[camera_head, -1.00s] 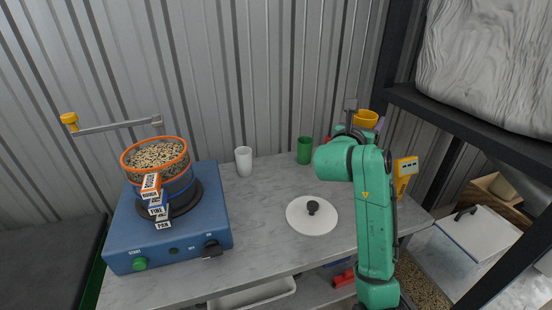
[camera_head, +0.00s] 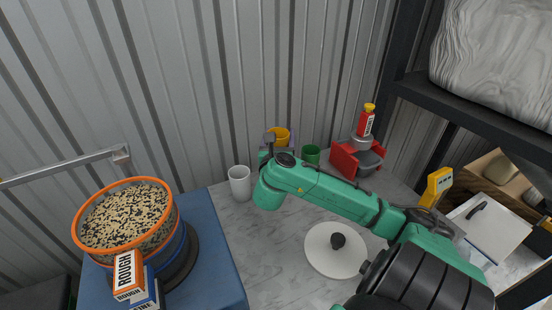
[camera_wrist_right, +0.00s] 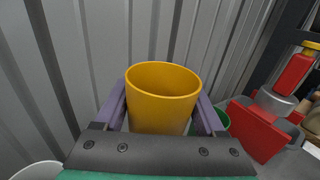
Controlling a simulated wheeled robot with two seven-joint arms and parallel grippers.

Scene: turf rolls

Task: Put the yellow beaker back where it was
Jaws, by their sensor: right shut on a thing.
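The yellow beaker (camera_head: 281,134) is upright at the back of the table, between the white beaker (camera_head: 240,183) and the green beaker (camera_head: 311,154) in the head view. My right gripper (camera_head: 270,143) is shut on it. In the right wrist view, the yellow beaker (camera_wrist_right: 163,98) sits between two purple fingers, its open rim facing me. My arm hides its lower part in the head view, so I cannot tell whether its base touches the table. My left gripper is not in view.
A white lid (camera_head: 335,250) with a black knob lies on the table below my right arm. A red stand (camera_head: 355,160) is at the back right. The pan with grains (camera_head: 126,216) is on the blue machine at left. The corrugated wall is close behind.

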